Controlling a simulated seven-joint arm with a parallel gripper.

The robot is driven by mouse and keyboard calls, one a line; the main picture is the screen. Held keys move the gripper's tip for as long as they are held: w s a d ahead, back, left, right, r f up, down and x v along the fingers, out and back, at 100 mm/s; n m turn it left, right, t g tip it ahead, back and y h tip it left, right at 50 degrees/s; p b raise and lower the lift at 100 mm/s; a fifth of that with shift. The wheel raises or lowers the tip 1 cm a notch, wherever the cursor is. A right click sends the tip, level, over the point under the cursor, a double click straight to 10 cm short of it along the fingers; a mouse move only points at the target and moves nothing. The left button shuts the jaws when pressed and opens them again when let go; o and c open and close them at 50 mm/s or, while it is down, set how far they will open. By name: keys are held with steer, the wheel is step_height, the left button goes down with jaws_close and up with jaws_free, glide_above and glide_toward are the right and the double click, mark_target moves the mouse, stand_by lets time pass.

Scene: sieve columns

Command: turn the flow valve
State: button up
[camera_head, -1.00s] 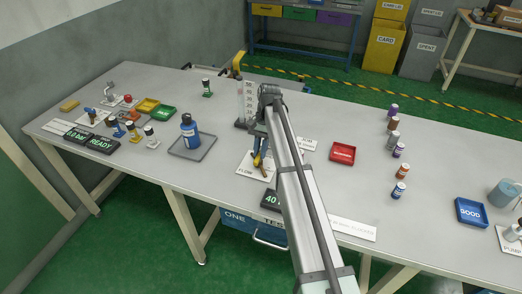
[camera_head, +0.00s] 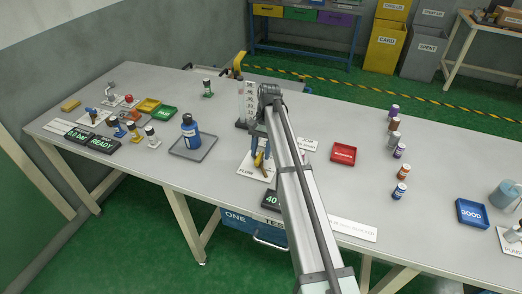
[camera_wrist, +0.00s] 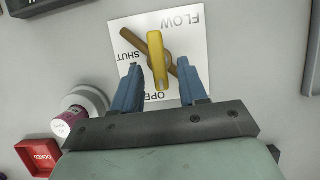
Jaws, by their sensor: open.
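The flow valve's yellow handle (camera_wrist: 156,55) stands over a brown diagonal bar (camera_wrist: 131,39) on a white plate (camera_wrist: 190,45) marked FLOW, SHUT and OPEN. In the wrist view the handle points along the line between my gripper's fingers, its lower end near the OPEN label. My gripper (camera_wrist: 160,65) is open, with one blue finger on each side of the handle and gaps showing. In the head view my gripper (camera_head: 260,152) is over the plate (camera_head: 246,171), and my arm hides part of the valve area.
A green-lit display (camera_head: 270,200) reading 40 stands in front of the plate. A red tray (camera_head: 343,153) lies to the right and a blue bottle (camera_head: 189,132) on a grey tray to the left. A white-and-purple container (camera_wrist: 80,112) is close beside my gripper.

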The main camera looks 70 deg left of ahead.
steer(key=shift+r, duration=0.1)
steer(key=v, duration=0.7)
steer(key=shift+w+r, duration=0.1)
steer(key=shift+w, duration=0.05)
stand_by(0.5)
